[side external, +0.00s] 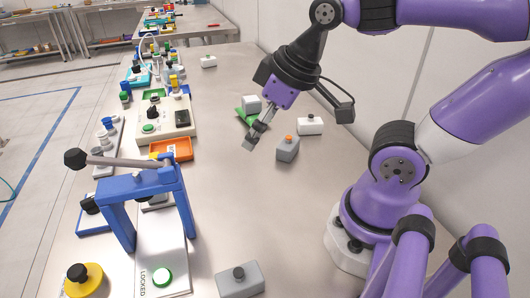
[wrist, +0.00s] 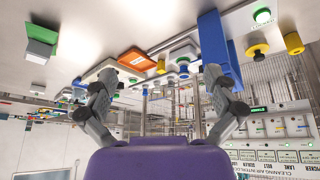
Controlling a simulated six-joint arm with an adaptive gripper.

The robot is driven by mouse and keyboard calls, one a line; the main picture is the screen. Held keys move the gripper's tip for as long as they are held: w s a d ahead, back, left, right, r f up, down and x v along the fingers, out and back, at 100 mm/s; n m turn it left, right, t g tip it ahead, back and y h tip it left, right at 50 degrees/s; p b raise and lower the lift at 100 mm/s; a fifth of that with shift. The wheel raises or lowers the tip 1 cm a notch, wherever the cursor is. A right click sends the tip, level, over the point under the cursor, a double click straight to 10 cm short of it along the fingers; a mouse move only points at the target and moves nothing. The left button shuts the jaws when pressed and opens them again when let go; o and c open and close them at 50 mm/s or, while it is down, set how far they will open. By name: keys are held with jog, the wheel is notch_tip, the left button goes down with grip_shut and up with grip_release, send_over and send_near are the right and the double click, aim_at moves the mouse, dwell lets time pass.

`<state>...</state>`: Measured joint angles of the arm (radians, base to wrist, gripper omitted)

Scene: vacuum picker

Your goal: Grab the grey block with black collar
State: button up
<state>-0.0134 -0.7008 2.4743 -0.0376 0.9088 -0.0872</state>
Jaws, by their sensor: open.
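A grey block with a black knob and dark ring on top (side external: 240,281) lies at the front edge of the side external view, right of the blue press. A second grey block, with an orange top (side external: 288,149), stands near my gripper. My gripper (side external: 254,137) is above the table, left of the orange-topped block and well behind the black-knobbed one. In the wrist view my gripper (wrist: 158,80) has its two fingers spread wide with nothing between them. I cannot make out the black-knobbed grey block in the wrist view.
A white block with a dark knob (side external: 310,125) and a pale grey block on a green piece (side external: 251,103) are close to my gripper. The blue press (side external: 150,197), an orange tray (side external: 172,150) and control boxes line the left side. The table's centre front is clear.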

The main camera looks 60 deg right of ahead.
jog(key=a+f+n+g+y, duration=0.1)
jog(key=a+f+n+g, duration=0.15)
jog(key=a+n, duration=0.4)
jog(key=n+g+y, duration=0.2)
jog(key=n+g, duration=0.4)
jog(key=n, duration=1.3)
send_near(238, 271)
jog(key=shift+n+h, duration=0.3)
jog(key=shift+n, duration=0.15)
jog(key=x, duration=0.5)
jog(key=shift+w+a+f, duration=0.2)
jog(key=shift+w+a, duration=0.05)
jog(key=shift+w, duration=0.1)
jog(key=x, duration=0.6)
jog(key=shift+s+r, duration=0.15)
jog(key=shift+s, duration=0.2)
jog(key=c, duration=1)
